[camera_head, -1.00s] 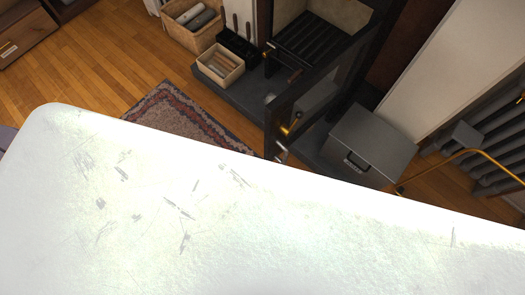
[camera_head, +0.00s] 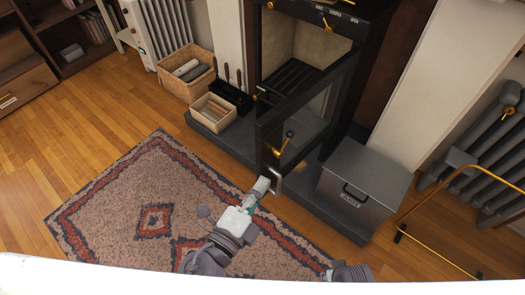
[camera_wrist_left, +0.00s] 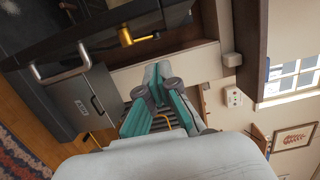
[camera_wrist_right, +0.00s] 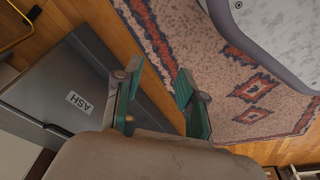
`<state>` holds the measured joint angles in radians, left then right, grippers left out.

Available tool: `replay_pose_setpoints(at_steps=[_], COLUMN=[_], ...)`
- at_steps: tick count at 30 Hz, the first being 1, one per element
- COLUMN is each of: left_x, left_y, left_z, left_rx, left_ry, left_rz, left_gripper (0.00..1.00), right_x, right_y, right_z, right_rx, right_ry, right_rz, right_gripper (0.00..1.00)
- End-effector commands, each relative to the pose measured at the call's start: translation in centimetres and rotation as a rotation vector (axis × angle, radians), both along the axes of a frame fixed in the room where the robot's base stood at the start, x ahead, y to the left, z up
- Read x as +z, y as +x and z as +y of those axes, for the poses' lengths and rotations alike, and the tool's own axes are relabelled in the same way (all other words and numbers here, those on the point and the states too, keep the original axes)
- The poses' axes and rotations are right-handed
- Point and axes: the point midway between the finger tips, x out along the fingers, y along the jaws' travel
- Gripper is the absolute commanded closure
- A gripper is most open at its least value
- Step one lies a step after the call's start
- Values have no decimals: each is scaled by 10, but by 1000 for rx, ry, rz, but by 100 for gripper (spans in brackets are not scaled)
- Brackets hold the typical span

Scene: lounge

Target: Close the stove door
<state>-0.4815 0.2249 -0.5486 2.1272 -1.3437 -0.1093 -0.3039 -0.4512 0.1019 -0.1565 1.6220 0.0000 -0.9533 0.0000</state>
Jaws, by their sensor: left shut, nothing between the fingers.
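The black stove (camera_head: 318,45) stands at the upper middle of the head view. Its glazed door (camera_head: 305,115) is swung open toward me, with the firebox and grate showing behind it. The door has a brass knob (camera_head: 283,143) and a silver handle (camera_head: 275,181) near its free edge. In the left wrist view the silver handle (camera_wrist_left: 62,66) and brass knob (camera_wrist_left: 130,37) are at the upper left. My left gripper (camera_head: 265,187) is shut and empty beside the handle; I cannot tell whether they touch. My right gripper (camera_wrist_right: 160,80) is open and empty in the right wrist view.
A grey ash box (camera_head: 365,190) stands on the hearth right of the door. A small wooden crate (camera_head: 214,112) and a basket (camera_head: 187,75) stand left. A patterned rug (camera_head: 130,190) covers the floor in front. A brass rail (camera_head: 440,190) is at right.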

Motion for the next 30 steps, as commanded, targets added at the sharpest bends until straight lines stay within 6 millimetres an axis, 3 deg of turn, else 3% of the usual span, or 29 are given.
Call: replay_pose_setpoints(at_steps=[13, 21, 30], left_x=[3, 0, -1], left_y=[64, 87, 90], left_z=[-33, -7, -2], left_rx=[1, 2, 1], left_ry=[-1, 0, -1], left_rz=[-2, 1, 2], left_gripper=[100, 100, 100], right_x=[-62, -75, -76], right_y=[-50, -63, -65], right_z=[-7, -9, -9], right_rx=[10, 12, 13], right_ry=[-5, -5, -6], right_rz=[47, 53, 53], right_gripper=[60, 60, 60])
